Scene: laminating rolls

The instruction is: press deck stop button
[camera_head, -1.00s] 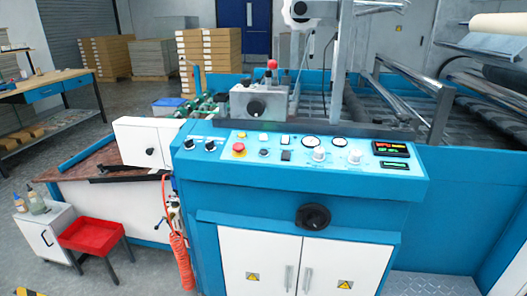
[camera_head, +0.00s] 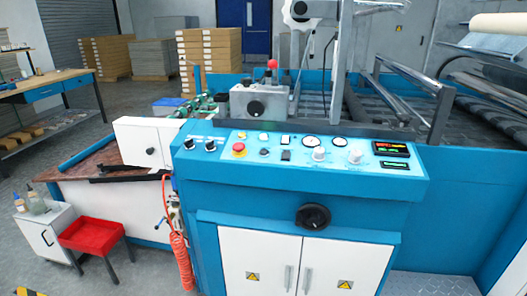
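The blue laminating machine's control deck (camera_head: 220,171) faces me. On it is a red mushroom-shaped stop button (camera_head: 239,147) on a yellow base, left of the middle of the panel. A second red knob (camera_head: 272,64) stands on top of the grey block behind the panel. Nothing covers the deck button. Neither of my grippers shows in the head view.
Near the red button are black knobs (camera_head: 210,145), round gauges (camera_head: 311,142) and lit displays (camera_head: 391,149). White cabinet doors (camera_head: 253,263) and a black handwheel (camera_head: 313,216) are on the front. Metal bars rise behind the panel.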

